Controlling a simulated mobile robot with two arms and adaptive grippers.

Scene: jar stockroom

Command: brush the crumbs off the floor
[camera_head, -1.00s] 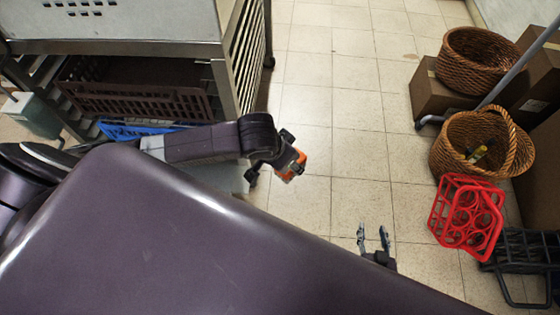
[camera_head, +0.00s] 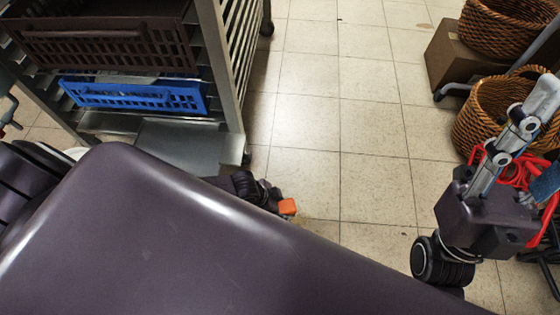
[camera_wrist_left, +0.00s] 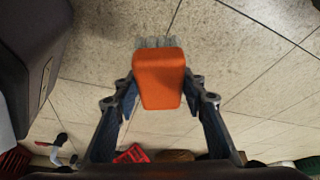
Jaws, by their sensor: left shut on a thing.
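My left gripper (camera_wrist_left: 158,88) is shut on an orange block-shaped brush (camera_wrist_left: 158,78), with grey bristles showing at its far end in the left wrist view. In the head view the brush (camera_head: 287,207) peeks out past my body beside the left gripper (camera_head: 274,199), over the tiled floor (camera_head: 375,130). My right gripper (camera_head: 547,135) is at the right, fingers spread and apparently empty. A small dark speck (camera_head: 405,233) lies on the floor; I cannot tell whether it is a crumb.
A metal rack (camera_head: 222,65) holding a brown crate (camera_head: 105,50) and a blue crate (camera_head: 135,96) stands at the left. Wicker baskets (camera_head: 485,108), a cardboard box (camera_head: 452,58) and a red bottle carrier (camera_head: 520,172) line the right. The floor between is clear.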

